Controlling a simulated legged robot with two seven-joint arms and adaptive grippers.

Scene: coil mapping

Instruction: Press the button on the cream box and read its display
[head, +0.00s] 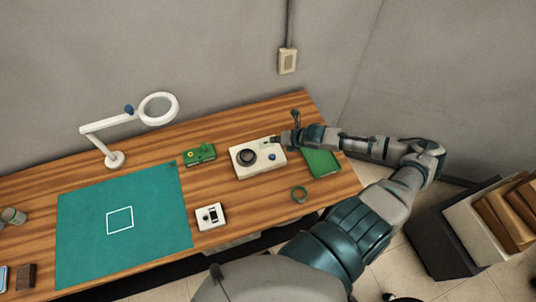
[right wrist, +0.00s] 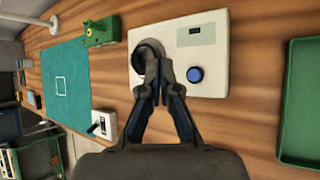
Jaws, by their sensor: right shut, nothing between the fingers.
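The cream box (head: 240,171) stands on the table in the head view, with a dark round ring on its left part and a blue button (head: 271,156) on its right. In the right wrist view the cream box (right wrist: 212,15) shows the blue button (right wrist: 195,74) and a small grey-green display (right wrist: 195,36); no reading can be made out. My right gripper (head: 288,138) is at the box's back right edge in the head view. In the right wrist view its shut, empty fingers (right wrist: 158,72) appear over the dark ring (right wrist: 150,48), left of the button. Contact cannot be told.
A small white device (head: 211,216), a green device (head: 200,154), a teal mat (head: 90,235) and a magnifier lamp (head: 115,159) are to the left. Bare wood lies between them.

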